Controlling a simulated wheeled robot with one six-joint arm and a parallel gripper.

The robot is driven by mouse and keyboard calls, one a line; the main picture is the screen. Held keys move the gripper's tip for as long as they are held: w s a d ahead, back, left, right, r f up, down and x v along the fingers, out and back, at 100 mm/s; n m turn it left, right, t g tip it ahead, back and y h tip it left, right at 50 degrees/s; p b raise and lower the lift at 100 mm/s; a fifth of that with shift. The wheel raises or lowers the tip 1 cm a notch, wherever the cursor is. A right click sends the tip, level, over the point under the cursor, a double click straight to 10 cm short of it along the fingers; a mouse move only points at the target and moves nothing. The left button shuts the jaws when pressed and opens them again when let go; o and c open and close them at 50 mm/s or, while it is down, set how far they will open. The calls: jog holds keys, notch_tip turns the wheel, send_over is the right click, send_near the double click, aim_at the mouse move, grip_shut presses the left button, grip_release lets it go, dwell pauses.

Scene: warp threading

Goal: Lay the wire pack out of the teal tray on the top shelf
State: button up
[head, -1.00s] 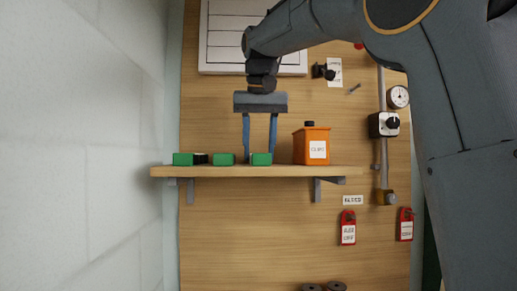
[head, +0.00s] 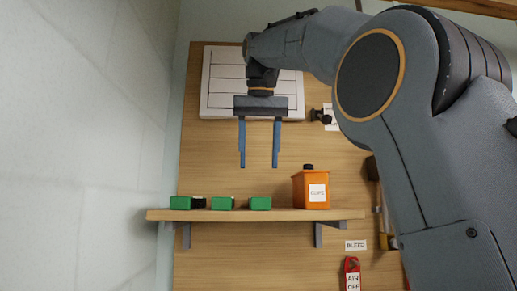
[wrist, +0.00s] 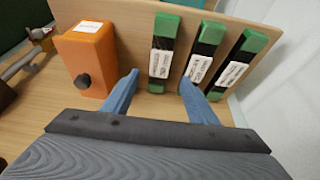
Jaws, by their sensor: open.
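Three green-and-black packs with white labels lie on a wooden shelf (head: 290,215). They show end-on in the head view as a left pack (head: 182,203), a middle pack (head: 222,203) and a right pack (head: 260,203). My gripper (head: 258,165) is open and empty above the shelf, clear of the packs, its blue fingers pointing down. In the wrist view, the pack nearest the orange container (wrist: 163,58) shows between my fingertips (wrist: 160,77), farther off than they are.
The orange container (head: 311,191), with a dark cap and a label reading CLIPS, stands on the shelf to the right of the packs. A white ruled board (head: 225,85) is on the wooden panel behind my gripper. A pale wall (head: 80,150) runs along the left.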

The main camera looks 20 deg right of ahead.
jog(key=shift+v, duration=1.4)
